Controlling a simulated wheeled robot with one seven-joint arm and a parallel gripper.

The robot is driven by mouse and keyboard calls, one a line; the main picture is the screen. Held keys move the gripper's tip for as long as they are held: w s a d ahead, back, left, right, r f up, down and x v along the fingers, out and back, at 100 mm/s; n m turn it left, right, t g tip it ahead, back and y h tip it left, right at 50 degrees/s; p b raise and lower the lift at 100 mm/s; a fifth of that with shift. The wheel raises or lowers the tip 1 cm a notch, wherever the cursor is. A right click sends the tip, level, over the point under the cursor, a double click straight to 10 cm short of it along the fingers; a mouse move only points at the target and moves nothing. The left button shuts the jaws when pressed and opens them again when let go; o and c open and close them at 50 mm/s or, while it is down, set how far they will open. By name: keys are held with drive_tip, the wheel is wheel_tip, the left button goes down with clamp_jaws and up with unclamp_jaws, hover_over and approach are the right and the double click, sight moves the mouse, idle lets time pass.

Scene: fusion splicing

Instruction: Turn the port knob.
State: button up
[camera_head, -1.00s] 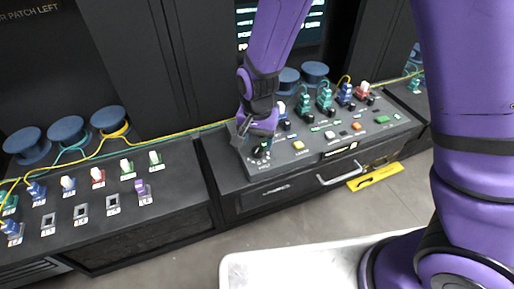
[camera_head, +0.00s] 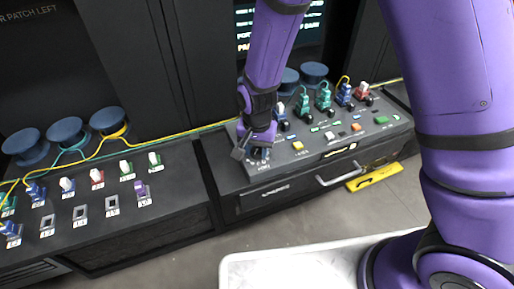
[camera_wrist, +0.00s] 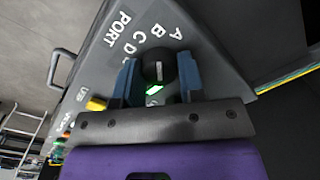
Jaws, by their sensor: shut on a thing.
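The port knob (camera_wrist: 157,71) is a dark round knob with a light mark, seen in the wrist view beside the letters A, B, C, D and the word PORT. My gripper (camera_wrist: 158,82) has its two blue-grey fingers on either side of the knob and is shut on it. In the head view my gripper (camera_head: 256,150) is over the left end of the console (camera_head: 232,180), and the knob is mostly hidden there under it.
Colored buttons, including a yellow one (camera_head: 298,146) and a green one (camera_head: 381,120), lie right of my gripper. Plugs on small stands line the console's back. A left bench (camera_head: 110,235) holds several connectors. A yellow cable runs behind the console.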

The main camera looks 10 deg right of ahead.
drive_tip(key=n, duration=0.3)
drive_tip(key=shift+n, duration=0.4)
drive_tip(key=n, duration=0.4)
drive_tip(key=shift+n, duration=0.3)
drive_tip(key=n, duration=0.4)
drive_tip(key=shift+n, duration=2.6)
drive_tip(key=o, duration=0.9)
